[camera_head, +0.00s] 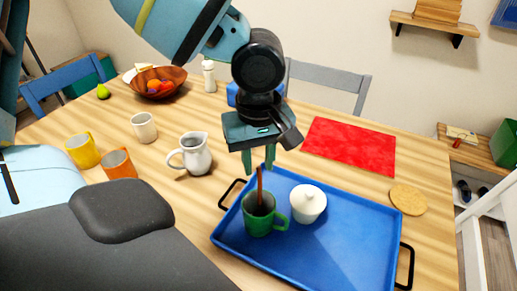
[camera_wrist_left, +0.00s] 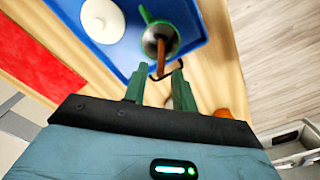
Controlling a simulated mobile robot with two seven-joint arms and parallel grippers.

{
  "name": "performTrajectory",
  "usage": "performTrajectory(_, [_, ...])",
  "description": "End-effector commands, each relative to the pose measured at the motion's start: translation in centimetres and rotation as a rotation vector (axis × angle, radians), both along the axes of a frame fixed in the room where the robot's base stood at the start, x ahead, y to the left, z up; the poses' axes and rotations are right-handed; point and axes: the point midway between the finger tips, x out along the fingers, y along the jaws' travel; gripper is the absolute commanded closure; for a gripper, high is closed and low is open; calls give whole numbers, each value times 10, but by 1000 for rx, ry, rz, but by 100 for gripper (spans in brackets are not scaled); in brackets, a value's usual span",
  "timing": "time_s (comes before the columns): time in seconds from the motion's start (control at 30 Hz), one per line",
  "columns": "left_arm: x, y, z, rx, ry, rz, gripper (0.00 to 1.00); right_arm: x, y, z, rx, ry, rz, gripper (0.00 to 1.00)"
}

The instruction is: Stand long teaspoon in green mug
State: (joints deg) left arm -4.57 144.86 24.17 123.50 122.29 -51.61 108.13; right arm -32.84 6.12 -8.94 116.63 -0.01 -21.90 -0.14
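The green mug (camera_head: 259,221) stands upright on the blue tray (camera_head: 330,253). The brown long teaspoon (camera_head: 260,185) stands in it, its handle rising above the rim. The mug (camera_wrist_left: 184,22) and teaspoon (camera_wrist_left: 161,58) also show in the wrist view. My left gripper (camera_head: 258,167) is above the mug, fingers pointing down. Its fingers (camera_wrist_left: 158,86) are apart, with the handle's upper end near the gap and clear space on both sides. The teaspoon's lower end is hidden inside the mug. My right gripper is not in view.
A white jug (camera_head: 194,154), white cup (camera_head: 144,127), orange mug (camera_head: 119,164) and yellow mug (camera_head: 83,151) stand left. A red mat (camera_head: 350,146) and cork coaster (camera_head: 408,199) lie right. A fruit bowl (camera_head: 158,82) is behind.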

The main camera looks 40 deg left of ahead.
Motion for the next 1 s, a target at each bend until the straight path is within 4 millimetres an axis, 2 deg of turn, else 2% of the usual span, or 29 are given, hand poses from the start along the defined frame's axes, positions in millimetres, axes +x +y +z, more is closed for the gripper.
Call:
performTrajectory(0.37, [0, 0, 4, 0, -1, 0, 66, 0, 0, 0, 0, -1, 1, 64])
performTrajectory(0.8, [1, 0, 66, 0, -4, 1, 66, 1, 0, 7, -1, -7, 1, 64])
performTrajectory(1.0, [0, 0, 78, -1, -1, 0, 66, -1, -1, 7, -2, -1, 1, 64])
